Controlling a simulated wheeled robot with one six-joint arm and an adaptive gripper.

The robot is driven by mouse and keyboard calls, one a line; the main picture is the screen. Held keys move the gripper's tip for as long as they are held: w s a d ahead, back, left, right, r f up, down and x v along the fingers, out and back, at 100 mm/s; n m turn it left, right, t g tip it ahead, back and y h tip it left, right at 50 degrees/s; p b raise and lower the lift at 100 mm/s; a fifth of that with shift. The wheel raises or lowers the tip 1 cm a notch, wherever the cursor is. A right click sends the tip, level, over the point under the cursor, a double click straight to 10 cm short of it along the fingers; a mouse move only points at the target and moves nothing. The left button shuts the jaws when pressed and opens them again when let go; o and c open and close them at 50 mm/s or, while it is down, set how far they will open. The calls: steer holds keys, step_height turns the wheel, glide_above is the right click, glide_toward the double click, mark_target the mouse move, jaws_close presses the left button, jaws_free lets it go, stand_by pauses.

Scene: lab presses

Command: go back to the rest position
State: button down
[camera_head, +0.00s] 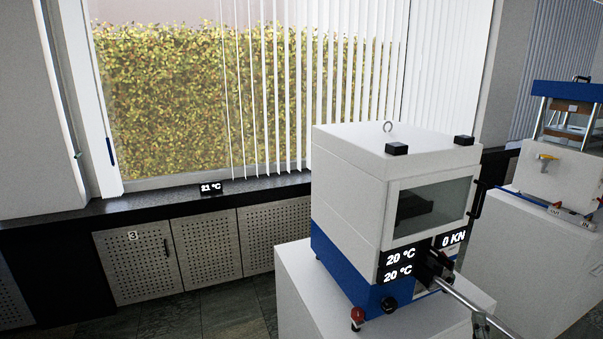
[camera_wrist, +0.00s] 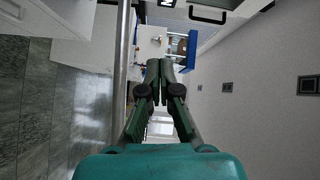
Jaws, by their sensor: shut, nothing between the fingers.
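My gripper (camera_wrist: 160,66) shows in the wrist view with its two green fingers together and nothing between them. A long metal bar (camera_wrist: 122,50) runs close beside the fingers, on their left in the picture; I see no contact. In the head view a white and blue press (camera_head: 345,205) stands on a white pedestal (camera_head: 310,300). A metal bar (camera_head: 465,302) slants out from its lower front. Its displays read 20 °C, 20 °C and 0 KN. I cannot make out my gripper in the head view.
A second press with a blue top (camera_head: 567,91) stands at the right on another white pedestal (camera_head: 540,255); its blue part (camera_wrist: 193,48) shows ahead of the fingers in the wrist view. A dark window sill (camera_head: 265,190) and perforated cabinets (camera_head: 140,265) line the back. Tiled floor is bare at the lower left.

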steer(key=s+a+f+n+y, duration=0.3)
steer(key=s+a+f+n, duration=0.3)
steer(key=s+f, duration=0.25)
steer(key=s+a+f+n+y, duration=0.2)
steer(key=s+a+f+n, duration=0.5)
steer(key=s, duration=0.3)
steer(key=s+a+n+y, duration=0.1)
steer(key=s+n, duration=0.3)
steer(key=s, duration=0.7)
steer(key=s+a+n+y, duration=0.2)
steer(key=s+a+n, duration=0.2)
steer(key=s, duration=0.7)
steer(key=shift+s+n+g, duration=0.3)
steer(key=shift+s+g, duration=0.1)
